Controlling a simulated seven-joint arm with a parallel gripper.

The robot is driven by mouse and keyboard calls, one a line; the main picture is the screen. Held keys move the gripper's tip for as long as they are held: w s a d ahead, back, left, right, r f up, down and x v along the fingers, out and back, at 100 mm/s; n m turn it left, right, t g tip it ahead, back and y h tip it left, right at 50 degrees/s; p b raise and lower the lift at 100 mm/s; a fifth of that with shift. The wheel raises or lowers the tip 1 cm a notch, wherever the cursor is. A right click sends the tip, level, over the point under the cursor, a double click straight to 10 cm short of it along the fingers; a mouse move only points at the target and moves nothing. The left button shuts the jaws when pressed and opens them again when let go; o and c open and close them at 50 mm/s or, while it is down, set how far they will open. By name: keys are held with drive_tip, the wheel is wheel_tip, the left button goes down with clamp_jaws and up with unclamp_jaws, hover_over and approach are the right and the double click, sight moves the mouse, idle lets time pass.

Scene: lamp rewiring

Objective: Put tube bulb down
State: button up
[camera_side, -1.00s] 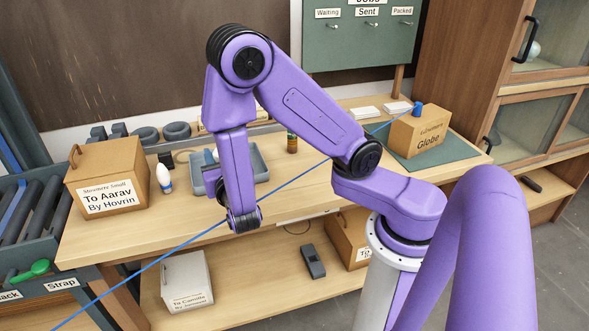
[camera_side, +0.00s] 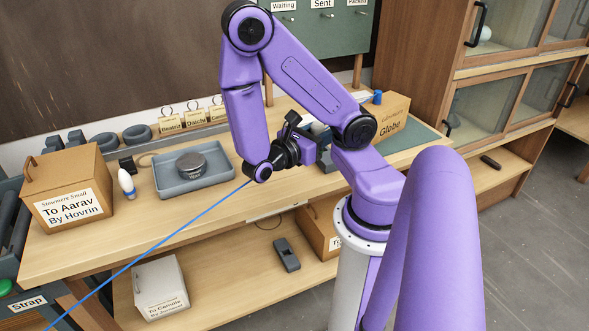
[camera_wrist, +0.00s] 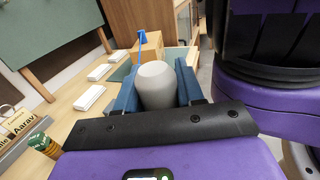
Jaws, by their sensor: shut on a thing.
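My gripper (camera_wrist: 156,70) is shut on a pale grey-white bulb with a rounded end, which I take for the tube bulb (camera_wrist: 158,88). In the wrist view a blue finger sits on each side of it. In the side view the gripper is partly hidden behind my arm, near the right part of the bench, and a pale part of the bulb (camera_side: 318,128) shows. I cannot tell whether the bulb touches anything below it.
The Globe box (camera_side: 388,120) stands at the bench's right end. A grey tray (camera_side: 195,178) holds a dark round tin (camera_side: 190,165).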

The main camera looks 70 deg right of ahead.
drive_tip(key=shift+w+d+f, duration=2.3)
drive_tip(key=shift+d+f, duration=0.25)
drive_tip(key=shift+w+d+f, duration=2.25)
drive_tip(key=shift+d+f, duration=0.25)
drive_tip(key=shift+d, duration=0.05)
drive_tip(key=shift+f, duration=1.5)
drive_tip(key=o, duration=1)
drive_tip(key=shift+f, duration=0.1)
